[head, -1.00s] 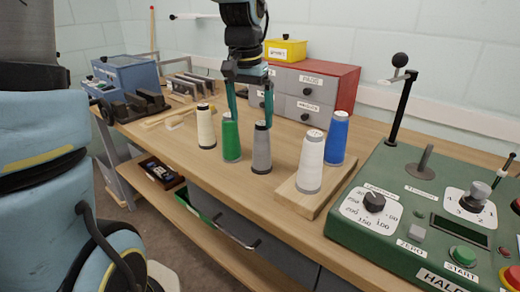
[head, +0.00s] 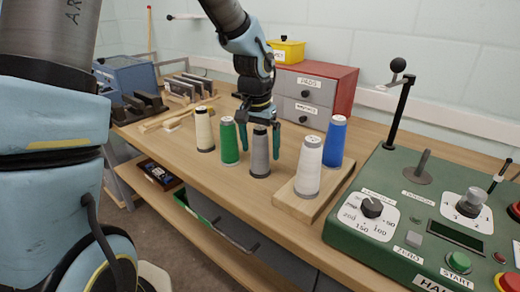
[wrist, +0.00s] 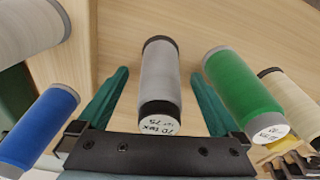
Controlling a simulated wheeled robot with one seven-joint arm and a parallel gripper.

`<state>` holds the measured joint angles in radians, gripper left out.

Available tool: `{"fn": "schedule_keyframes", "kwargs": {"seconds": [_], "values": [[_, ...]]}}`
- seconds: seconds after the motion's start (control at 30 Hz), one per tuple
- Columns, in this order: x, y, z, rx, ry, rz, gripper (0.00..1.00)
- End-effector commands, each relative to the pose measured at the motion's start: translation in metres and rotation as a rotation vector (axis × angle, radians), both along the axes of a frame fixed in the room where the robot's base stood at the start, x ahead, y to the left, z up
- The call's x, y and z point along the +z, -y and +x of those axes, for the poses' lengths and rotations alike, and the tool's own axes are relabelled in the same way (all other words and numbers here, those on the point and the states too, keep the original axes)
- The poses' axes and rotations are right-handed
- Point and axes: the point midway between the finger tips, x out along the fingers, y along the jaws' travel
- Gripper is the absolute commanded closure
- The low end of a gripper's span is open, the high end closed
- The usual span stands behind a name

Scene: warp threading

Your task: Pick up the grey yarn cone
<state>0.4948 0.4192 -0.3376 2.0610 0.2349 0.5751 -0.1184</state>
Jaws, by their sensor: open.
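The grey yarn cone (head: 260,155) stands upright on the wooden bench, between the green cone and the white cone. In the wrist view the grey cone (wrist: 161,78) lies between my two teal fingers, its labelled top near the palm. My gripper (head: 260,156) points down over it, open, with one finger on each side. In the wrist view a gap shows between the cone and each finger of my gripper (wrist: 157,92). The head view shows the fingers reaching down along the cone's upper part.
A green cone (head: 229,142) stands close on the left, with a cream cone (head: 204,130) beyond it. A white cone (head: 309,166) and a blue cone (head: 334,142) stand on a wooden block (head: 296,206) to the right. Drawers (head: 310,92) stand behind; a green control box (head: 430,210) is at right.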

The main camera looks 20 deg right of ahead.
Motion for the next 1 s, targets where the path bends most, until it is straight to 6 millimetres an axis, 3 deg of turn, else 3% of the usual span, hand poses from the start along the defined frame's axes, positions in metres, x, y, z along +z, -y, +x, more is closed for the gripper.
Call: {"fn": "schedule_keyframes", "kwargs": {"seconds": [0.27, 1.0], "values": [[-0.0025, 0.0003, 0.0004, 0.001, 0.001, -0.002, 0.02], [-0.0021, 0.0004, 0.0004, 0.001, 0.001, -0.001, 0.85]]}}
